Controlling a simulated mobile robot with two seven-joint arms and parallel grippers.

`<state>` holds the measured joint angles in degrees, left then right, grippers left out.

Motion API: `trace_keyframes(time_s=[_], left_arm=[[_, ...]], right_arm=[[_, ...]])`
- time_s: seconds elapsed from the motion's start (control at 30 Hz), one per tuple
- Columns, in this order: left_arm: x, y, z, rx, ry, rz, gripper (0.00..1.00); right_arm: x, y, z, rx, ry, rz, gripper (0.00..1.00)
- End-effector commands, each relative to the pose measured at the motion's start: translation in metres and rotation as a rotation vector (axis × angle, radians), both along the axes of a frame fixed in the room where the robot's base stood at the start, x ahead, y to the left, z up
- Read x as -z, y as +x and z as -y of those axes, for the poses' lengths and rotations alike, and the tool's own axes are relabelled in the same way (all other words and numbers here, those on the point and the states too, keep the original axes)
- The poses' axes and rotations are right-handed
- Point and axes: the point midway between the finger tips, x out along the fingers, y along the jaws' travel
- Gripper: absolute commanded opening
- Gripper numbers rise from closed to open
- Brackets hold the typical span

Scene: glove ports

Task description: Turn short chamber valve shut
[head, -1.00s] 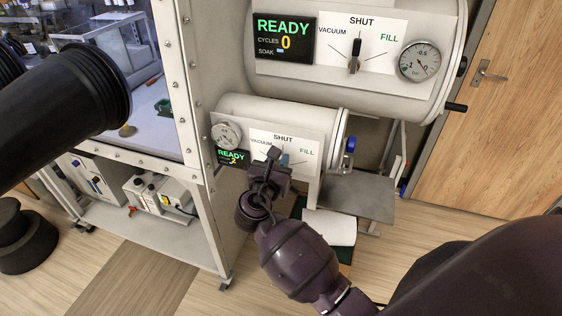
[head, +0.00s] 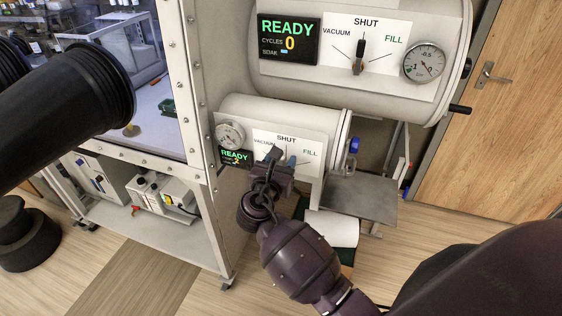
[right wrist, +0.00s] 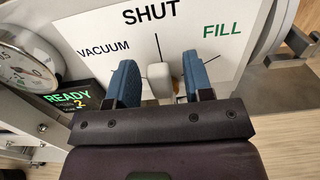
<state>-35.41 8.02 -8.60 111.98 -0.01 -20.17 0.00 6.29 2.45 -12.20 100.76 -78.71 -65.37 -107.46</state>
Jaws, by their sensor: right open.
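The short chamber valve panel (head: 312,158), marked VACUUM, SHUT and FILL, is on the lower, smaller cylinder in the head view. It fills the top of the right wrist view (right wrist: 100,28). The pale valve handle (right wrist: 159,80) shows there between the blue fingertips of my right gripper (right wrist: 155,80). The jaws are open, one finger on each side of the handle, with a visible gap to each. The handle's lower part is hidden by the gripper body, and I cannot tell which mark it points to. In the head view my right gripper (head: 281,160) covers the handle. My left gripper is out of view.
The larger chamber (head: 440,95) with its own valve handle (head: 358,62) is just above. A round gauge (head: 230,135) and a small READY display (head: 235,157) sit left of the lower valve. A grey shelf (head: 360,198) stands to the right. A black cylinder (head: 60,110) juts in at left.

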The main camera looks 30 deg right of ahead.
Motion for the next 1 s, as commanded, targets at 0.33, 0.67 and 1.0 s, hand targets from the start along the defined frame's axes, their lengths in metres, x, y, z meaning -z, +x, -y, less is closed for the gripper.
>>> trace_keyframes(time_s=[0.33, 0.67, 1.0], left_arm=[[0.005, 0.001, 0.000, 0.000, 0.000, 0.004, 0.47], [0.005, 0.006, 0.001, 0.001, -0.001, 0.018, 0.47], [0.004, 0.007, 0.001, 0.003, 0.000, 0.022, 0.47]], right_arm=[[0.002, -0.028, -0.033, -0.002, 0.003, -0.001, 0.47], [0.002, -0.062, -0.072, -0.001, 0.001, -0.002, 0.47], [0.000, -0.070, -0.082, 0.000, 0.000, -0.001, 0.47]])
